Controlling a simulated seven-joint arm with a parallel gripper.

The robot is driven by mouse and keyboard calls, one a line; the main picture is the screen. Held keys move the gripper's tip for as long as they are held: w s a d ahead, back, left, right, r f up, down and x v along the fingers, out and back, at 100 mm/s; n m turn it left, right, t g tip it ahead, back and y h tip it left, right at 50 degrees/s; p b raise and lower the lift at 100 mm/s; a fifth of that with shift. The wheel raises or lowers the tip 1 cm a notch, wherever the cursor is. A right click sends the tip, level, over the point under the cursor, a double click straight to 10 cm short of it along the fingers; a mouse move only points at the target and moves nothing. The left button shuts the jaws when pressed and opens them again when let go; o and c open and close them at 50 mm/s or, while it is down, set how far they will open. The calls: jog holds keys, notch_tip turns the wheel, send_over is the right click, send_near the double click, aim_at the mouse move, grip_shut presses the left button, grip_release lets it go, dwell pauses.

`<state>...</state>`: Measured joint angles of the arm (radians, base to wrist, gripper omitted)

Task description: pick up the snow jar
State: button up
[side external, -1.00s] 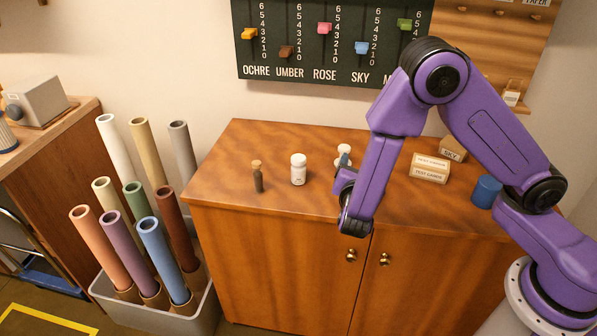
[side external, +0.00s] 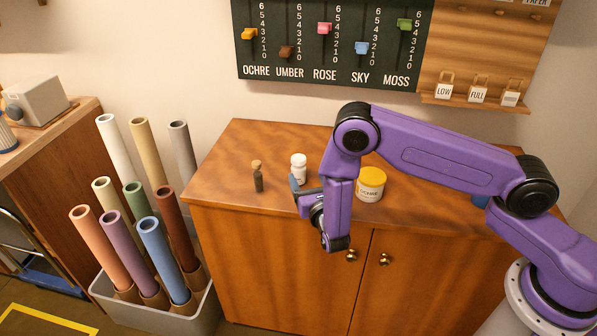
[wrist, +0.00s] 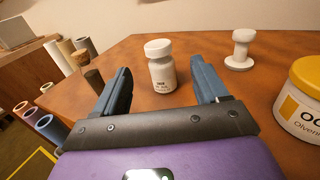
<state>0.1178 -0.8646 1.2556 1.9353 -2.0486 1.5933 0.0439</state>
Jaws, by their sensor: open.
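A small white jar with a white cap (side external: 299,168), taken as the snow jar, stands upright on the wooden cabinet top. It also shows in the wrist view (wrist: 162,72), with small dark lettering that is too small to read surely. My gripper (side external: 300,188) is open and empty, low over the cabinet top and just in front of the jar in the side view. In the wrist view my gripper's two blue fingers (wrist: 163,84) are spread wide, and the jar appears between them, beyond the palm. I cannot tell whether the fingertips reach beside it.
A corked vial (side external: 258,178) stands left of the jar. A yellow-lidded ochre jar (side external: 370,190) stands to the right. A white knob-shaped piece (wrist: 239,50) stands behind the right finger in the wrist view. The cabinet top (side external: 235,150) is clear behind the vial.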

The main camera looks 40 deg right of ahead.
aim_at(297, 155)
jog(key=x, duration=1)
jog(key=shift+w+r, duration=0.15)
jog(key=shift+w, duration=0.2)
jog(key=shift+c, duration=0.3)
jog(key=c, duration=1.2)
